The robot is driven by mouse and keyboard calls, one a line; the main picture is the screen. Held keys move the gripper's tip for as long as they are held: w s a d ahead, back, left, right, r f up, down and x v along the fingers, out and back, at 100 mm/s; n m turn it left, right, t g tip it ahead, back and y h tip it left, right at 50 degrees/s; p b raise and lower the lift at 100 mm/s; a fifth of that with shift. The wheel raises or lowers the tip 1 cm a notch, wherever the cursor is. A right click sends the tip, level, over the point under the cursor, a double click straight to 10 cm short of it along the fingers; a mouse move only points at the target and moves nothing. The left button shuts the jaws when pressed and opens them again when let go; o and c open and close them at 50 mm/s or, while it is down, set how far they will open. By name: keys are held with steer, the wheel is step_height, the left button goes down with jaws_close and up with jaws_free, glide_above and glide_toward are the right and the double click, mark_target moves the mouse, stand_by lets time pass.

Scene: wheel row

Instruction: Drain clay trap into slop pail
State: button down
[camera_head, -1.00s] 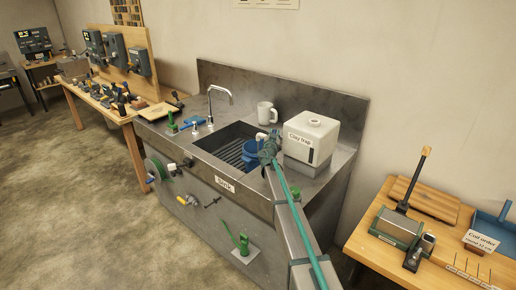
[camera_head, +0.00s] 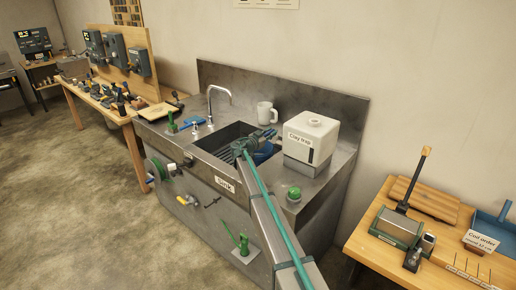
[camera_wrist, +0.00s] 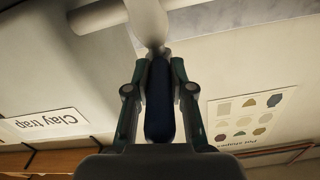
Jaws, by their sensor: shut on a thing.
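The clay trap (camera_head: 311,138) is a white, labelled box on the sink's right side; its label also shows in the wrist view (camera_wrist: 44,122). The blue slop pail (camera_head: 264,154) stands in the sink basin below the trap's outlet, partly hidden by my arm. In the wrist view, my gripper (camera_wrist: 160,75) is shut on a dark blue handle (camera_wrist: 160,108). The handle joins a white, pipe-like part (camera_wrist: 150,22), which looks like the trap's outlet tap. My gripper (camera_head: 256,139) is above the basin, left of the trap. The pail's contents are hidden.
A chrome faucet (camera_head: 220,98) arches over the basin's back left. A white mug (camera_head: 266,112) stands behind the basin. A green knob (camera_head: 294,192) is on the front right of the counter. A wooden table (camera_head: 365,232) with tools stands right.

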steer(key=c, duration=0.9)
jaws_free()
steer(key=shift+s+a+f+b, duration=0.15)
steer(key=shift+s+a+b, duration=0.25)
steer(key=shift+b, duration=0.35)
steer(key=b+v, duration=0.5)
steer(key=v, duration=0.1)
steer(key=shift+b, duration=0.3)
